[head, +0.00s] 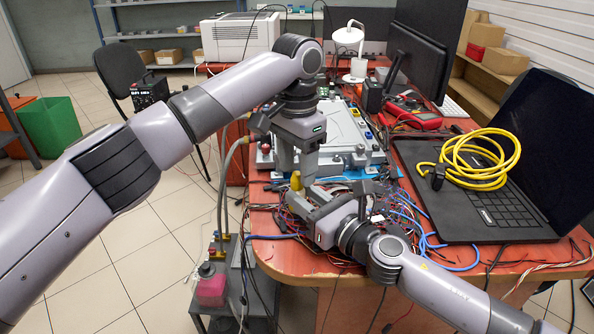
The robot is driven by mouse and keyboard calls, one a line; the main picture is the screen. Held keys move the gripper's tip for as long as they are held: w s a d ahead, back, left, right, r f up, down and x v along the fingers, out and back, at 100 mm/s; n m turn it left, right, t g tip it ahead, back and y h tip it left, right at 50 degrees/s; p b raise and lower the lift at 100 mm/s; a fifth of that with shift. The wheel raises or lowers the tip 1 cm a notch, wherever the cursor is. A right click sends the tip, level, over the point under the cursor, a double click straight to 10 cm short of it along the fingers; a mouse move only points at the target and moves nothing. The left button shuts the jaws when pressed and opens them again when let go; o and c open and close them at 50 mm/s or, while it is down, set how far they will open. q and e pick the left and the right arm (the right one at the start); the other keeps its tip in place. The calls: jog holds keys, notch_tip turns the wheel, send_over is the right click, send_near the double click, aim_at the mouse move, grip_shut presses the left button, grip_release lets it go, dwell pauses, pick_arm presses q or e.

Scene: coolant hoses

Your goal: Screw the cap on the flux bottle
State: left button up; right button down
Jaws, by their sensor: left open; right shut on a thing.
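A small yellow piece (296,181), which looks like part of the flux bottle, stands up at the fingertips of my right gripper (300,194). My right gripper comes in from the lower right and is shut on it, low over the cables at the table's front left. My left gripper (298,168) points down from above, open, with its fingers just above and around the yellow piece. Whether they touch it I cannot tell. The fingers hide most of the bottle, and I cannot make out a separate cap.
A tangle of cables (400,222) lies around my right gripper. A grey panel (345,130) lies behind the grippers. A laptop (482,205) with a yellow hose (480,160) on it is at the right. A pink container (211,287) stands below the table's left edge.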

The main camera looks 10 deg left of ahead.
pick_arm(q)
notch_tip(320, 180, up, 10)
dwell(0.3)
jog(key=shift+r, duration=0.1)
pick_arm(e)
jog(key=c, duration=0.7)
grip_release()
jog(key=p+v, duration=0.1)
jog(key=v, duration=0.4)
jog(key=shift+s+d, duration=0.15)
jog(key=shift+d, duration=0.15)
pick_arm(q)
jog(key=shift+r, duration=0.75)
pick_arm(e)
jog(key=shift+v, duration=0.75)
